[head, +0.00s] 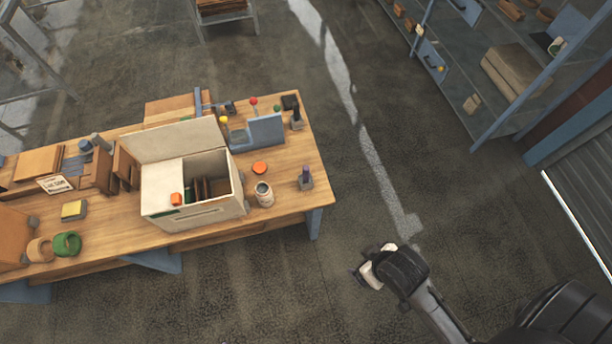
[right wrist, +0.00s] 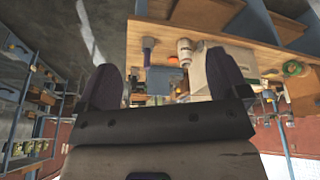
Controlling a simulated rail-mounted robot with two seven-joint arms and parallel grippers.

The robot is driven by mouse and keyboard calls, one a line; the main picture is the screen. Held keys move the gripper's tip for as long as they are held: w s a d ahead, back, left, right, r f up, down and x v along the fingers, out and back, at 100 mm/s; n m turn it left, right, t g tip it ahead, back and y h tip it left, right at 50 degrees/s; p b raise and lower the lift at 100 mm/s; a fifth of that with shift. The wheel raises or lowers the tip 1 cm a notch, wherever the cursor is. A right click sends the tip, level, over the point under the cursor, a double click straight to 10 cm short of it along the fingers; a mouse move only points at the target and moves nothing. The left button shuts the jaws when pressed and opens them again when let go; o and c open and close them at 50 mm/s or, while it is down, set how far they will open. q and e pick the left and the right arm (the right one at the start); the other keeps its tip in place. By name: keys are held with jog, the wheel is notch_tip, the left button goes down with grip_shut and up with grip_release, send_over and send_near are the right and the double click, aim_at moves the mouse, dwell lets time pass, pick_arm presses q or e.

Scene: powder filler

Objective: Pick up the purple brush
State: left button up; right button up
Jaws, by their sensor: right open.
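The purple brush (head: 306,171) stands upright in a small grey holder (head: 306,184) near the right front corner of the wooden table (head: 285,207). In the right wrist view, the brush (right wrist: 148,43) shows ahead, between the fingers and nearer the left one. My right gripper (head: 363,274) is open and empty, off the table's right front corner and apart from the brush. Its two dark fingers (right wrist: 162,66) are spread wide in the right wrist view. My left gripper is not in either view.
A white can (head: 264,194) stands left of the brush, with an orange disc (head: 260,168) behind it. A white open box (head: 206,217) is further left. A blue stand (head: 266,131) and a dark-topped item (head: 291,103) are behind. The floor right of the table is clear.

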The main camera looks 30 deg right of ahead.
jog(key=shift+c, duration=0.2)
jog(key=c, duration=0.6)
